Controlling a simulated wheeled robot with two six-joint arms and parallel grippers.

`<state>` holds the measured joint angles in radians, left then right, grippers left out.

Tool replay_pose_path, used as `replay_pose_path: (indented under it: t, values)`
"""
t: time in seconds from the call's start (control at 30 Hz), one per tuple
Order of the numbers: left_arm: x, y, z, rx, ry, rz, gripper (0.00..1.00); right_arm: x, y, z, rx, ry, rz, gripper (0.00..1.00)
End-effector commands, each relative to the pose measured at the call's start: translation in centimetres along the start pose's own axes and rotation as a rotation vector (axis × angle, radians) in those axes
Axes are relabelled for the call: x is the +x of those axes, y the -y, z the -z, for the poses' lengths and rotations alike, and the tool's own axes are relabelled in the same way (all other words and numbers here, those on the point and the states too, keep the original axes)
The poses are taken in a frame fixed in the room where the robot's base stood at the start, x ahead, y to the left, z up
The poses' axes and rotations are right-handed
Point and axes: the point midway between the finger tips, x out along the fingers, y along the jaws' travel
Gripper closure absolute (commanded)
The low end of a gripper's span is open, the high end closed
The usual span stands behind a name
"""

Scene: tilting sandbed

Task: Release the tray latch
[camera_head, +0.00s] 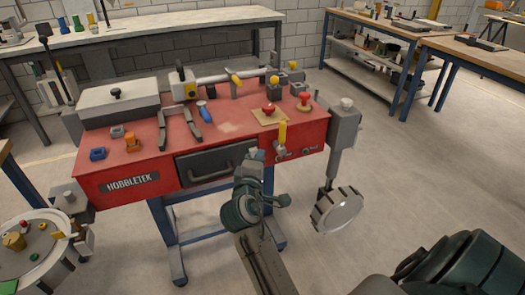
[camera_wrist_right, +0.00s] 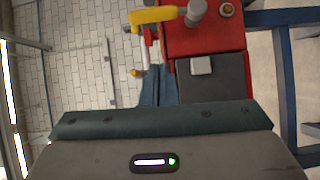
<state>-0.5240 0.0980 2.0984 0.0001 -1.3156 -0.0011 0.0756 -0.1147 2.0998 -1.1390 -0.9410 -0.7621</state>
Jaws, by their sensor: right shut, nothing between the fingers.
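A yellow lever (camera_head: 282,134) stands upright at the front right edge of the red bench (camera_head: 232,128), right of a dark grey drawer-like tray (camera_head: 190,171) with a bar handle. I cannot tell for certain that this lever is the tray latch. A yellow lever also shows at the top of the right wrist view (camera_wrist_right: 153,16), on a grey pivot. My right gripper (camera_head: 257,156) is in front of the bench, near the tray's right end and left of the lever. In the right wrist view its fingers (camera_wrist_right: 158,85) are together and empty, apart from the lever. My left gripper is out of view.
A red knob (camera_head: 269,108) on a tan plate and a red mushroom button (camera_head: 304,99) are on the bench top. A grey box (camera_head: 119,102) sits at the left. A round metal wheel (camera_head: 337,209) hangs at the right. The floor in front is clear.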

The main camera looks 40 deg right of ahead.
Motion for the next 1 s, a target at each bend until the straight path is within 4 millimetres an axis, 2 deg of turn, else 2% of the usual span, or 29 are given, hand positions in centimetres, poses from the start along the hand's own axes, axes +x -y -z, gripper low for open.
replay_pose_path:
  t: [0.1, 0.3, 1.0]
  values:
    - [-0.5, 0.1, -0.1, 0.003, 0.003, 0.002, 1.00, -1.7, 0.2, 0.0, 0.004, 0.000, 0.004, 1.00]
    - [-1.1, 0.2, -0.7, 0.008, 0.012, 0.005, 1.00, -3.2, 0.1, 0.0, 0.001, 0.000, 0.001, 1.00]
    - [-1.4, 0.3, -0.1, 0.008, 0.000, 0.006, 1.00, -3.4, 0.3, 0.1, 0.000, -0.005, 0.006, 1.00]
